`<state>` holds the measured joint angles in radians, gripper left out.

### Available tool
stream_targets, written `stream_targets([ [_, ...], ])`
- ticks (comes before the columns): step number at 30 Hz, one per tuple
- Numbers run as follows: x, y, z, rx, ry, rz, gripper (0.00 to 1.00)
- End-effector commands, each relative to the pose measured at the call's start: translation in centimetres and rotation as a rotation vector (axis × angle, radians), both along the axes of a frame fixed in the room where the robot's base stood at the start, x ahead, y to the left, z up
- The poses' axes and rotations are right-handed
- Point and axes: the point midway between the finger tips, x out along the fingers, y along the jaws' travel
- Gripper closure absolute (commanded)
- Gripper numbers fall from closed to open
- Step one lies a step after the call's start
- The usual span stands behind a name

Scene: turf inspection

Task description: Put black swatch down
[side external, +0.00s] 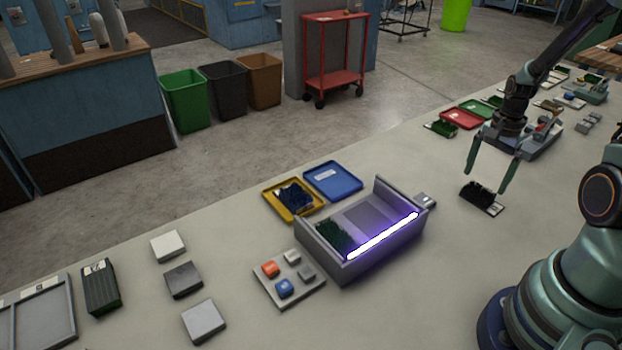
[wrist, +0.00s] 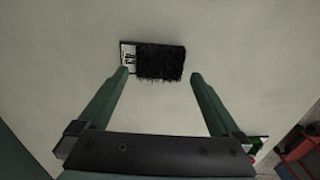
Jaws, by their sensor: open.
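The black swatch (side external: 479,194) lies flat on the bench, a dark tufted patch on a backing with a white label at one end. In the wrist view the black swatch (wrist: 160,63) is just beyond the fingertips, its label to the left. My gripper (side external: 490,180) is open above and around the swatch in the side view. In the wrist view my gripper (wrist: 160,76) has its two green fingers wide apart with nothing held between them.
A grey fixture (side external: 340,265) with a glowing light bar holds a green swatch (side external: 333,235). Behind it are a yellow tray (side external: 273,199) with a dark blue swatch and a blue tray (side external: 345,178). A red tray (side external: 462,120) stands farther back. Bare bench surrounds the black swatch.

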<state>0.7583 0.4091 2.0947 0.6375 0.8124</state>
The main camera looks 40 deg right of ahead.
Motion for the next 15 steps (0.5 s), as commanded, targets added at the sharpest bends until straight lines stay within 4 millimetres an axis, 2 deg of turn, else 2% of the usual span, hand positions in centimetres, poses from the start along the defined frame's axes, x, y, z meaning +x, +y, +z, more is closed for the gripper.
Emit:
stream_targets([
  [3,0.1,-0.1,2.6,-0.004,-0.005,0.000,0.00],
  [9,0.1,-0.1,6.2,-0.004,-0.004,0.000,0.00],
  [15,0.0,0.0,8.1,-0.001,-0.001,0.001,0.00],
])
